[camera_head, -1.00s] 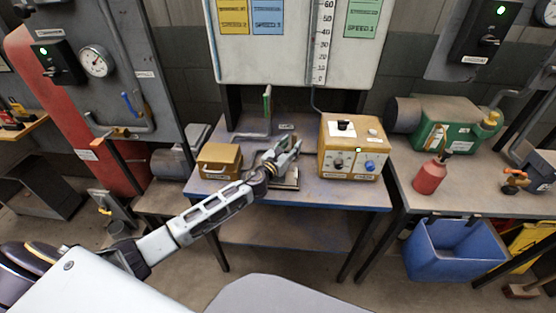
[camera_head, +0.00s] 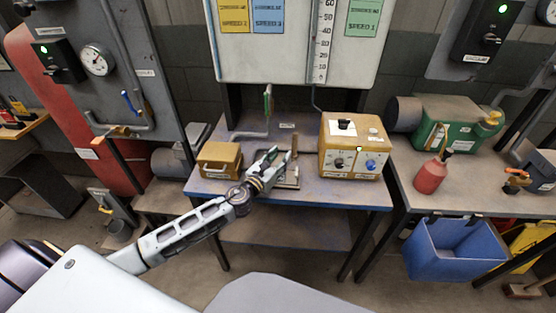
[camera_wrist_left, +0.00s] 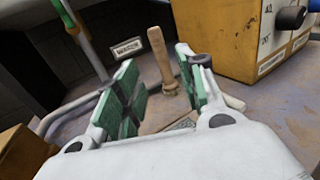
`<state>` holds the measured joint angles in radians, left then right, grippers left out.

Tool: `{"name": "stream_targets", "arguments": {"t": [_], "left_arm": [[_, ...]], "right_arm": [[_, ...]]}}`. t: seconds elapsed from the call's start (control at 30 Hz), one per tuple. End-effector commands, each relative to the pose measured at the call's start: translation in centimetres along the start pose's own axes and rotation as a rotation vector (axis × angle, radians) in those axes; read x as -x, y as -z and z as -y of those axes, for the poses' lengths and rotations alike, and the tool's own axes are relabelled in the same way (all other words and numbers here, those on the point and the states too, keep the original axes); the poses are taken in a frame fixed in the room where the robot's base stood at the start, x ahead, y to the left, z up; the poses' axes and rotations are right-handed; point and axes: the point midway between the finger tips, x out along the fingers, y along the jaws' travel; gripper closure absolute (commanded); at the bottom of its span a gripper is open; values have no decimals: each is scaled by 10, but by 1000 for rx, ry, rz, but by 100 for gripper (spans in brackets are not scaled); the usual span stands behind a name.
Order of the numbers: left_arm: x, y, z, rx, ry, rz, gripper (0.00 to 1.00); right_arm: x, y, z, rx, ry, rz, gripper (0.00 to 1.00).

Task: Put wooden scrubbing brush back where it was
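The wooden scrubbing brush (camera_wrist_left: 160,60) stands nearly upright, handle up, on the table in the left wrist view. A label plate stands behind it. My left gripper (camera_wrist_left: 160,92) has its green-padded fingers spread apart, with the brush seen in the gap between them and farther away. The fingers appear clear of the brush. In the head view my left gripper (camera_head: 277,160) is low over the middle of the blue table (camera_head: 330,196). My right gripper is not in view.
A yellow control box (camera_head: 352,148) stands to the right of the gripper, and a smaller yellow box (camera_head: 219,159) to the left. A bent metal rail lies around the brush's spot. The table's front right is clear.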

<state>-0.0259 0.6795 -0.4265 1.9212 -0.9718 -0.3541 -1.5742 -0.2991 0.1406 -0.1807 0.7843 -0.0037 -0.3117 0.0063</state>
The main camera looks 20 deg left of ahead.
Motion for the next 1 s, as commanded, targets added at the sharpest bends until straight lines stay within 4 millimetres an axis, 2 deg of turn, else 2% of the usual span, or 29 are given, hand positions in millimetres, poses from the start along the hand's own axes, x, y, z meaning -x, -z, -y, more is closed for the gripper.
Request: {"name": "stream_targets", "arguments": {"t": [0.23,0.77,1.0], "left_arm": [[8,-1,0,0,0,0,60],[9,0,0,1,0,0,60],[13,0,-1,102,-36,-6,60]], "right_arm": [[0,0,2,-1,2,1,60],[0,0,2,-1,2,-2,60],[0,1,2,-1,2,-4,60]]}}
